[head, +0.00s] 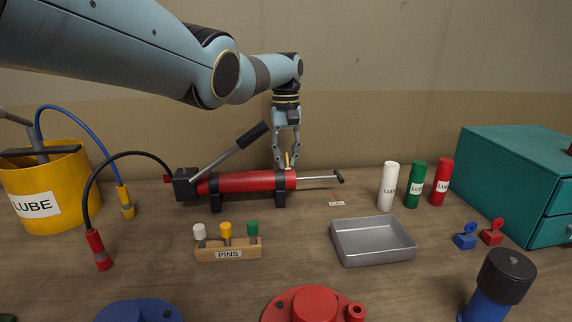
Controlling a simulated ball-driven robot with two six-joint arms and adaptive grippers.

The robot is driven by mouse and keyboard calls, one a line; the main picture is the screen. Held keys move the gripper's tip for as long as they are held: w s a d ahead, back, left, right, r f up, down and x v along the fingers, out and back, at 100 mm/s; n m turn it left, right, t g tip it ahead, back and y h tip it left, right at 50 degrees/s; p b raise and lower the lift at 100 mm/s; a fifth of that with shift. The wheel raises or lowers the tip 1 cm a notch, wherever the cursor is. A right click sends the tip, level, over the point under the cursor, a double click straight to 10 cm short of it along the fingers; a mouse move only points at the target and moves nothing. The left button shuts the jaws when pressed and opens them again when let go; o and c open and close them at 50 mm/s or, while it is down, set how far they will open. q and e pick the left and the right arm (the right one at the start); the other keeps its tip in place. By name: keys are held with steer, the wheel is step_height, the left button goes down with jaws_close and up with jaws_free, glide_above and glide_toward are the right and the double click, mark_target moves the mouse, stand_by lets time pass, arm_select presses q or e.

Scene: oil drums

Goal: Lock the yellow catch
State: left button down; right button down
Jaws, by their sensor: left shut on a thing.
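The yellow catch (287,158) is a small upright yellow piece on top of the red cylinder's right end. The red cylinder (235,182) lies level in dark brackets, with a black lever on its left part and a rod out of its right end. My left gripper (286,163) reaches down from above and is shut on the yellow catch. The fingers hide part of the catch, so its exact angle is hard to tell. My right gripper is not in view.
A pin rack (240,250), a grey metal tray (345,257) and white, green and red tubes (414,184) stand near the cylinder. A yellow lube bucket (70,190) is at left, a teal drawer cabinet (500,180) at right. Wood between the rack and tray is clear.

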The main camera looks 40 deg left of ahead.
arm_select(q)
steer(key=shift+w+d, duration=0.1)
steer(key=c, duration=1.4)
jaws_free()
steer(key=shift+c, duration=0.2)
steer(key=shift+r, duration=0.1)
step_height(320, 180, up, 12)
steer(key=a, duration=0.1)
steer(key=shift+w, duration=0.45)
